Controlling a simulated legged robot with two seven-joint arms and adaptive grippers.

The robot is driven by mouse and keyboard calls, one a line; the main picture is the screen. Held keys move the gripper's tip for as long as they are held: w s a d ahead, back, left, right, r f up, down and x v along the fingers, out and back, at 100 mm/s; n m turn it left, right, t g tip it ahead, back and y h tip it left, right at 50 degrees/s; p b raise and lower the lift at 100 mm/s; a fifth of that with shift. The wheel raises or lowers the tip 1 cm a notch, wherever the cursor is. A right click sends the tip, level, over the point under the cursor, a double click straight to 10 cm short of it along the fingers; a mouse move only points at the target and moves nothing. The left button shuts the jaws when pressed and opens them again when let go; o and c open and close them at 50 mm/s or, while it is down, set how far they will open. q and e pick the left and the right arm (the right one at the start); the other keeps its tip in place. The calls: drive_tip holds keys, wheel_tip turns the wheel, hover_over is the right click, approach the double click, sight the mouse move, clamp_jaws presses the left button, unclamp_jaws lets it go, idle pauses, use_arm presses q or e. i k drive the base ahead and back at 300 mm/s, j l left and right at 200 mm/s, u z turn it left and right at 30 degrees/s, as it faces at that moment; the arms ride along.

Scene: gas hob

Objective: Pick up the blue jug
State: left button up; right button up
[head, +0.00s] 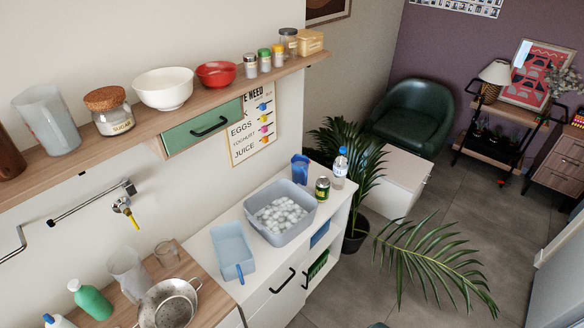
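A small blue jug (300,170) stands upright at the far end of the white counter (262,283), near the wall. Neither of my grippers shows in the head view.
A wooden shelf (145,122) with jars, bowls and a clear jug (47,120) runs above the counter. A pale blue scoop (233,251) lies beside the tub. A metal colander (168,303) stands lower left. Palm leaves (425,250) spread right of the counter.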

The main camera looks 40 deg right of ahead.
sight(301, 163)
drive_tip(key=z, duration=1.55)
